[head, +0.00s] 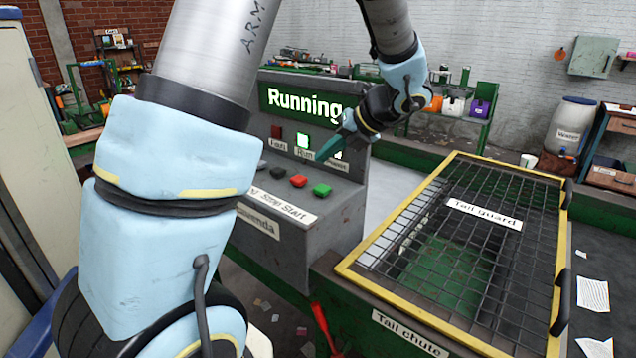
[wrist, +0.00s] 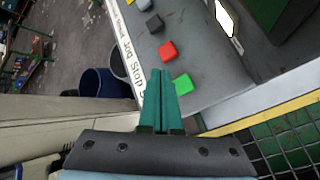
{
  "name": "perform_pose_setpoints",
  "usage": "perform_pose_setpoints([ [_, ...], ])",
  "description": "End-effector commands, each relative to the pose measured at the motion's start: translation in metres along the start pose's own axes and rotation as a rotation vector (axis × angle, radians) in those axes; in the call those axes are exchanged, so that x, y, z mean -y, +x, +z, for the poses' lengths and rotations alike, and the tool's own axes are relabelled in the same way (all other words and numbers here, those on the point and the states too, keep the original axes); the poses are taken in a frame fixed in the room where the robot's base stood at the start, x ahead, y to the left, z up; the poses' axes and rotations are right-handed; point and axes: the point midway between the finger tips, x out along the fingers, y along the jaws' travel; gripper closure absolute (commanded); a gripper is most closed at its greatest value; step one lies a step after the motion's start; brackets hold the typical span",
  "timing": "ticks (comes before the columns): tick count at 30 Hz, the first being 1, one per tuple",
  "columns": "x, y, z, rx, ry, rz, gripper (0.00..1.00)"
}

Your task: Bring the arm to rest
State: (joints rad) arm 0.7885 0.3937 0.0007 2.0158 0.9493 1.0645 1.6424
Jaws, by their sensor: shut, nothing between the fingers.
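My gripper (head: 328,148) is in front of the control console (head: 340,215), above its row of buttons, with its fingers pointing down to the left. In the wrist view my gripper (wrist: 161,84) shows its green fingers together, with nothing between them. The red button (wrist: 168,50) and the green button (wrist: 183,84) lie just beyond and beside the fingertips in that view. The fingers look apart from the buttons. The console display reads "Running", and the lamp labelled "Run" (head: 302,140) is lit. My arm reaches out over the console.
Right of the console is the yellow-framed tail guard (head: 455,330), a mesh lid lying over the tail chute. A red-handled tool (head: 322,322) stands by the chute's front. In the wrist view, dark bins (wrist: 97,82) stand on the floor left of the console.

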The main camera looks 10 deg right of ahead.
Motion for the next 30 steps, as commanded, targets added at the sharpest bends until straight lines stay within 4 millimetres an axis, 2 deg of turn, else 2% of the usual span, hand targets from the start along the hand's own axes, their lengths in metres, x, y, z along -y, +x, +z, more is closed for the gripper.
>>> perform_pose_setpoints([
  [2, -0.008, 0.010, -0.007, -0.038, -0.074, -0.003, 1.00],
  [5, -0.025, 0.031, -0.029, -0.145, -0.304, -0.013, 1.00],
  [9, -0.055, 0.066, -0.078, -0.375, -0.854, 0.013, 1.00],
  [12, -0.071, 0.081, -0.109, -0.525, -1.270, 0.072, 1.00],
  [18, -0.094, 0.101, -0.156, -0.765, -2.087, 0.279, 1.00],
  [21, -0.103, 0.107, -0.170, -0.842, -2.432, 0.399, 1.00],
  [25, -0.111, 0.112, -0.180, -0.895, -2.714, 0.514, 1.00],
  [30, -0.114, 0.113, -0.182, -0.913, -2.826, 0.564, 1.00],
])
